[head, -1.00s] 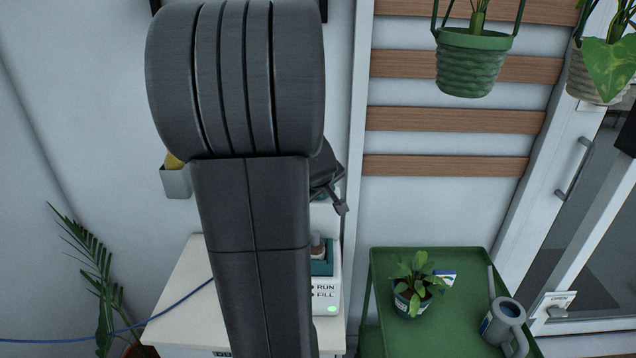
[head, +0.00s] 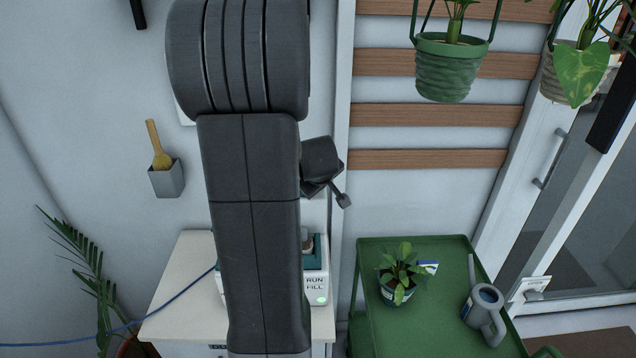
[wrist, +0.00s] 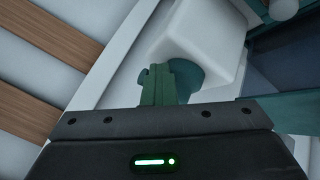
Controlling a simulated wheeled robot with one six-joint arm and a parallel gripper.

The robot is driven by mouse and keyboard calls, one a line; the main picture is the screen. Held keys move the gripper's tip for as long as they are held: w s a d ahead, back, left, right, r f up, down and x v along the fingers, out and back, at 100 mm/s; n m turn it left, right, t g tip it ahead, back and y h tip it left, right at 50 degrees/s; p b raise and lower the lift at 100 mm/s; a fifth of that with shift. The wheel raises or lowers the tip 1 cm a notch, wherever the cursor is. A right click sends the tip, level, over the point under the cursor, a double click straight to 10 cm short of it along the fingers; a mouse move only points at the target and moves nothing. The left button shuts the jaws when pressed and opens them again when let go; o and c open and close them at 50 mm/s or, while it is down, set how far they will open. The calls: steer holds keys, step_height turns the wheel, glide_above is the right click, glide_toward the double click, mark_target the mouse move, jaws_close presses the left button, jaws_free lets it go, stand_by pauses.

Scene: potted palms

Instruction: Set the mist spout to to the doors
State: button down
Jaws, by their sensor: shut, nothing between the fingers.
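A white machine (head: 316,287) lettered RUN and FILL, with a lit green light, stands on the pale cabinet in the head view. Its teal top and a small greyish part (head: 307,243) show beside my arm, which hides the rest; I cannot tell whether that part is the mist spout. In the wrist view my gripper (wrist: 156,84) is shut and empty. A dark green round part (wrist: 187,78) on a white body is just beside its fingers; I cannot tell whether they touch. In the head view my arm hides the fingers. The glass doors (head: 590,205) are at the right.
A green cart (head: 440,318) holds a small potted plant (head: 398,282) and a grey watering can (head: 483,312). A green hanging pot (head: 450,68) is at upper right. A blue hose (head: 170,308) crosses the lower left. A wall holder (head: 166,180) carries a yellow-handled tool.

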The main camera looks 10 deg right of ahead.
steer(key=shift+w+d+r, duration=0.15)
stand_by(0.5)
steer(key=shift+w+b, duration=0.15)
steer(key=shift+b, duration=0.15)
